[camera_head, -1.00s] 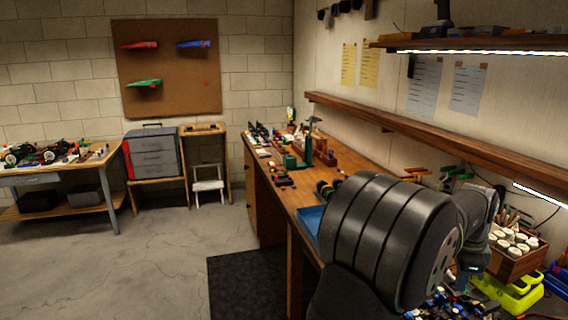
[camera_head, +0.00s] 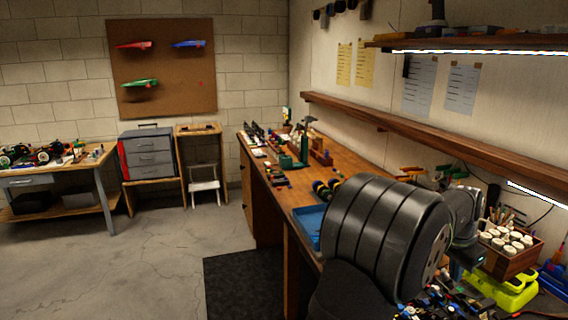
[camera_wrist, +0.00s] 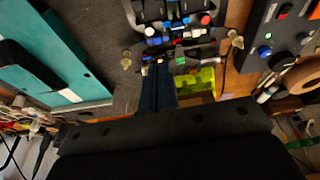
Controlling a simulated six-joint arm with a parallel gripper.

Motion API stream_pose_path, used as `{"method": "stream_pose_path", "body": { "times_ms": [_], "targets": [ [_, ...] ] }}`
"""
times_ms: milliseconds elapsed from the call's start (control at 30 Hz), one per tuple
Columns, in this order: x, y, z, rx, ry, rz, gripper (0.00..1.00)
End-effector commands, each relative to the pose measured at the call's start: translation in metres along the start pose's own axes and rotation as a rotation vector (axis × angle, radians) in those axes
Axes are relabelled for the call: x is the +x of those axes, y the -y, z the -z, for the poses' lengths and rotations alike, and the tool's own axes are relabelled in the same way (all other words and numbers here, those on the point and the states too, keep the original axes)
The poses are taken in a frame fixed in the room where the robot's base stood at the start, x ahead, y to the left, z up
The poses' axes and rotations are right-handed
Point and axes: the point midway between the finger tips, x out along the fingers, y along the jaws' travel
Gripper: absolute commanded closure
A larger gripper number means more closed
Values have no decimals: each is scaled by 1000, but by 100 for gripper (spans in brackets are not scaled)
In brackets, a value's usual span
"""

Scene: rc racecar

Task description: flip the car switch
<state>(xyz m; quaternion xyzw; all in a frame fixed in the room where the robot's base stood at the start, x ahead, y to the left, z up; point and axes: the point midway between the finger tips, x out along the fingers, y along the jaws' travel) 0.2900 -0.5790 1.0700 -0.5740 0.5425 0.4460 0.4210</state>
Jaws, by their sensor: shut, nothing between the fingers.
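The RC car (camera_wrist: 180,22) shows at the top of the wrist view as an open dark chassis with red, white and blue parts. I cannot make out which small part is its switch. My gripper (camera_wrist: 158,68) is shut and empty, its dark fingers side by side in front of the car's near end. Whether the tips touch the car is unclear. In the head view my arm hides the gripper and most of the bench there; only some small dark and blue parts (camera_head: 435,300) show at the bottom.
In the wrist view a teal case (camera_wrist: 40,50) lies to the left and a dark panel with coloured buttons (camera_wrist: 278,35) to the right. A yellow-green object (camera_wrist: 197,82) is close beside the fingers. In the head view a wooden box of white-capped bottles (camera_head: 512,250) stands at right.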

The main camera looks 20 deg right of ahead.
Motion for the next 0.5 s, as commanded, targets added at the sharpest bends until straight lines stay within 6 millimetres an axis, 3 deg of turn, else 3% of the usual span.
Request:
{"method": "stream_pose_path", "body": {
  "times_ms": [367,500],
  "targets": [
    [1,6,0,17,0,-5,100],
    [-6,-3,-4,29,22,6,76]
  ]
}}
